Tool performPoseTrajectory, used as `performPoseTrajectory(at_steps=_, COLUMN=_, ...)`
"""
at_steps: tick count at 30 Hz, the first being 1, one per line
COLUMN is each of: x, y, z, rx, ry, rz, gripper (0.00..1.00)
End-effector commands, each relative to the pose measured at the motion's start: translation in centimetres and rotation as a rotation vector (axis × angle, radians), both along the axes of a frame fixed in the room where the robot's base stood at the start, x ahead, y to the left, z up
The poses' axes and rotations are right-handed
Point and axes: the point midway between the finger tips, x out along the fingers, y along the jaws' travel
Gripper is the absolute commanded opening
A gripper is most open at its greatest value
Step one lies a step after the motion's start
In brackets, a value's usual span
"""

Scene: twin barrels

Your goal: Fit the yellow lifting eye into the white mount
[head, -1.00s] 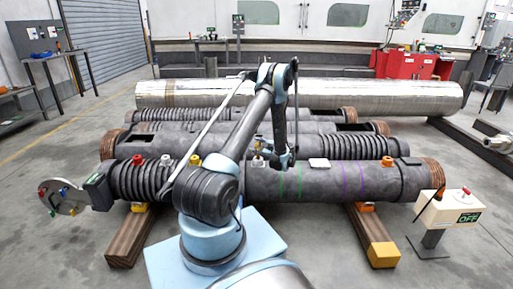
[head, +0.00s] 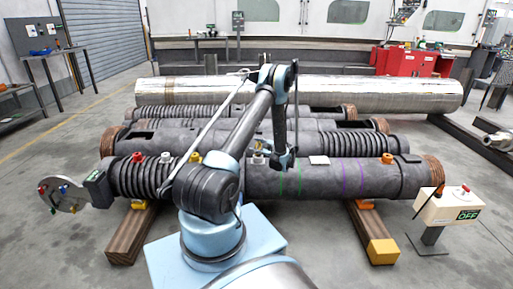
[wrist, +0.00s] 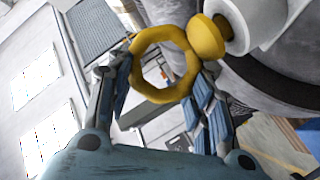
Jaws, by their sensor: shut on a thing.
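The yellow lifting eye (wrist: 138,62) shows in the wrist view as a ring with a round yellow collar (wrist: 206,38) on its upper right. My gripper (wrist: 160,80) is shut on the ring, with one finger on each side of it. The collar is close against the white mount (wrist: 250,20), which is cut off by the upper right edge; whether the shank is inside it is hidden. The lifting eye cannot be made out clearly there.
The nearest dark barrel (head: 330,180) also carries a yellow fitting (head: 195,158), an orange fitting (head: 387,158) and a white block (head: 319,160). Wooden beams (head: 365,235) support it. A control box (head: 450,207) stands at the right.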

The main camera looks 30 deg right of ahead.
Motion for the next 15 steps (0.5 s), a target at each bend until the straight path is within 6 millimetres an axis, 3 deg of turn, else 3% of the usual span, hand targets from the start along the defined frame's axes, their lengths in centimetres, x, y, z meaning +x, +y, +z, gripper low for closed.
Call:
performPoseTrajectory(at_steps=11, x=0.01, y=-0.01, z=-0.76, rx=0.0, ry=0.0, rz=0.0, gripper=0.14)
performPoseTrajectory(at_steps=12, x=0.01, y=-0.01, z=-0.8, rx=0.0, ry=0.0, rz=0.0, gripper=0.5)
performPoseTrajectory(at_steps=15, x=0.01, y=0.0, z=-0.77, rx=0.0, ry=0.0, rz=0.0, gripper=0.71)
